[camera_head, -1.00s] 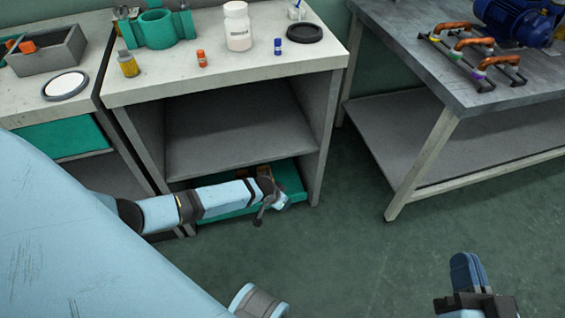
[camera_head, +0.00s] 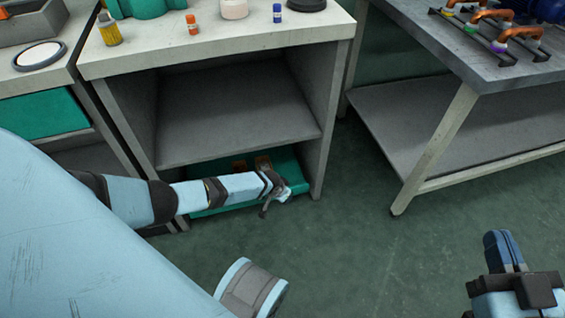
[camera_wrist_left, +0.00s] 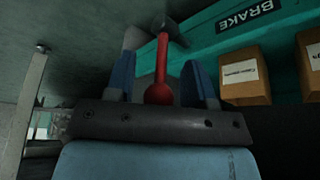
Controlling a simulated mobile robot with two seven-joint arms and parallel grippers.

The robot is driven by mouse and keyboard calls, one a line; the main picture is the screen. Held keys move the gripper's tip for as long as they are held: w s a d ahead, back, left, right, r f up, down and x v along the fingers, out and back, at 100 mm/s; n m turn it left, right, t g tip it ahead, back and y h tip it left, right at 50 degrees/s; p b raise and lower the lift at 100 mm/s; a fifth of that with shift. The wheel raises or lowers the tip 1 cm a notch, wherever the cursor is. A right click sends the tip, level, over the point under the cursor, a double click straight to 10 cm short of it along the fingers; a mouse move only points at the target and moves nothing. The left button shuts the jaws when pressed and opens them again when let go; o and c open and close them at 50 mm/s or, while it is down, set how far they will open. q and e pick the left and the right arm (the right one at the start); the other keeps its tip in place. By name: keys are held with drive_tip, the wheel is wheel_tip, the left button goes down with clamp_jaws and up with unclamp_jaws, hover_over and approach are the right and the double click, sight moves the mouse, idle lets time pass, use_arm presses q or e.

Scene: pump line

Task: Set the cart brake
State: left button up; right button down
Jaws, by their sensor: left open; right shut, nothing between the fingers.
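The green cart (camera_head: 295,178) sits low under the workbench, and its green side with a BRAKE label shows in the left wrist view (camera_wrist_left: 205,45). A red brake lever (camera_wrist_left: 161,60) with a round red knob stands out from a dark pivot beside the label. My left gripper (camera_wrist_left: 160,80) is open, with one blue finger on each side of the lever; I cannot tell if either touches it. In the head view my left gripper (camera_head: 274,191) is small, at the cart's front edge. My right gripper (camera_head: 502,252) is shut and empty over the floor at the lower right.
Cardboard boxes (camera_wrist_left: 245,76) sit on the cart. The workbench (camera_head: 225,42) stands over it, with side panels close by. A second table (camera_head: 480,70) with pipes stands at the right. The green floor (camera_head: 370,255) between is clear.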

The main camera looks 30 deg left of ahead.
use_arm(q)
drive_tip(key=shift+w+f, duration=0.2)
drive_tip(key=shift+f, duration=0.15)
use_arm(e)
drive_tip(key=shift+w+d+r+y, duration=0.1)
drive_tip(key=shift+y, duration=0.2)
use_arm(q)
drive_tip(key=shift+c, duration=0.4)
